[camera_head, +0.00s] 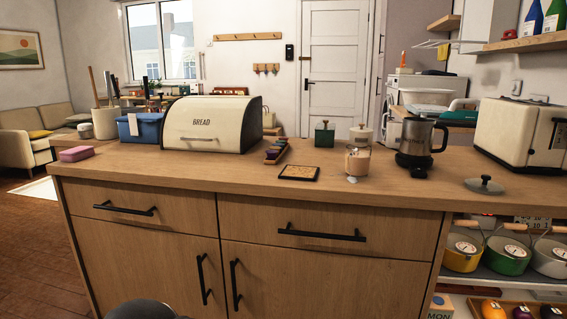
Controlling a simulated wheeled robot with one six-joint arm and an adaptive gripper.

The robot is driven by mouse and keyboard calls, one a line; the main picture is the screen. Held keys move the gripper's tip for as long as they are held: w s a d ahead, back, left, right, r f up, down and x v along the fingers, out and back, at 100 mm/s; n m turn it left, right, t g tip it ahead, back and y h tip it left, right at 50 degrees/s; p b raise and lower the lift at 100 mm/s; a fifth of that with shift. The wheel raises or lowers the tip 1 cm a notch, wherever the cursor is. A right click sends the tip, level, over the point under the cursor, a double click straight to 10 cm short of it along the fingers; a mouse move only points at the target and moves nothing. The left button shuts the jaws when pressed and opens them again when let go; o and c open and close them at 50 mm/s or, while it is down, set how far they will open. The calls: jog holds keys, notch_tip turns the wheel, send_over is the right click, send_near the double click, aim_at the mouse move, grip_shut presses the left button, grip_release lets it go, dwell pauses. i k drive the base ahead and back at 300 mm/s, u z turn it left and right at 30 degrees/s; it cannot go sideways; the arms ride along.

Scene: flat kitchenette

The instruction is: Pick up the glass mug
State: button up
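The glass mug (357,162) stands upright on the wooden counter (210,176), right of the middle. It looks clear with something beige inside. A small pale spot or object sits at its front foot, too small to make out. My gripper does not show. A dark rounded shape at the bottom edge may be part of my own body.
A cream bread box (212,125), a blue bin (140,129) and a pink box (76,154) stand at left. A dark lid (484,185) and a toaster (520,133) are at right. The front counter strip is mostly clear.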

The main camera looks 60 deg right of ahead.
aim_at(359, 162)
jog(key=u, duration=0.7)
jog(key=k, duration=1)
jog(key=z, duration=0.5)
